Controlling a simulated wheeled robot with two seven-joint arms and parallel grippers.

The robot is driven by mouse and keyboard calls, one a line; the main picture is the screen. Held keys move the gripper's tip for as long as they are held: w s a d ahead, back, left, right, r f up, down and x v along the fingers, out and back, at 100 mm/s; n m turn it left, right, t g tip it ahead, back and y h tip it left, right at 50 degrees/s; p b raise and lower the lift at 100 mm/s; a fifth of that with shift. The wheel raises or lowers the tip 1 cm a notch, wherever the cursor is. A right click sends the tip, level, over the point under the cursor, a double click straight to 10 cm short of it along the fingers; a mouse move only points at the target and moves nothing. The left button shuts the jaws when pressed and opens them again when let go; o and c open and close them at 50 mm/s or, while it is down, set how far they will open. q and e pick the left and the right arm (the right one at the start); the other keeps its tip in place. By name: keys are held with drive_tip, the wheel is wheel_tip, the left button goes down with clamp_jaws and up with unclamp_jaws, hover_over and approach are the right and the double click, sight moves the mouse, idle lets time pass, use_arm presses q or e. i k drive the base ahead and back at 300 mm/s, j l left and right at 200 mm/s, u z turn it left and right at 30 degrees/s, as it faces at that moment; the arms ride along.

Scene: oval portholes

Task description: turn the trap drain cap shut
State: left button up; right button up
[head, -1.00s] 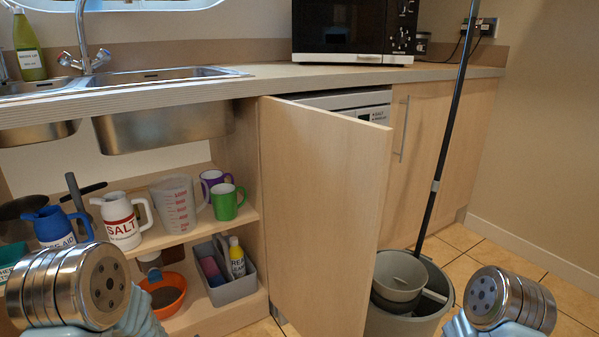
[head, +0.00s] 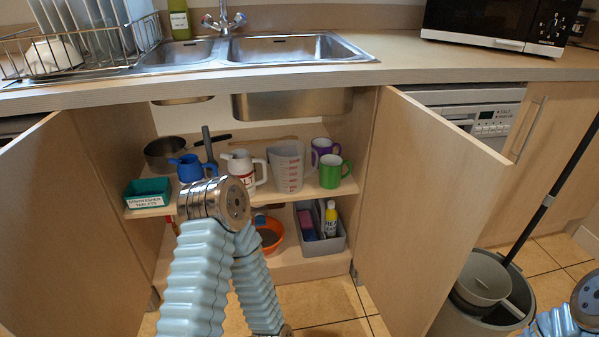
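The open cupboard under the sink is in the middle of the head view. An orange bowl (head: 270,234) stands on its floor, partly hidden behind my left arm. A small pale part shows just above the bowl near the lower edge of the shelf; I cannot tell whether it belongs to the trap. The drain cap itself cannot be made out. My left arm rises in front of the cupboard with its elbow bent and its forearm running down out of the picture. Only a bit of my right arm shows at the bottom right. Neither gripper is in view.
The shelf (head: 300,190) holds a teal box (head: 148,192), blue jug (head: 188,168), white jug (head: 243,168), measuring jug (head: 287,166), mugs and a pan. A grey caddy (head: 333,240) stands below. Open doors (head: 425,200) flank the cupboard. A bucket (head: 488,295) stands right.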

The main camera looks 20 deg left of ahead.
sight(260, 220)
drive_tip(key=k+l+u, duration=0.1)
drive_tip(key=u, duration=0.95)
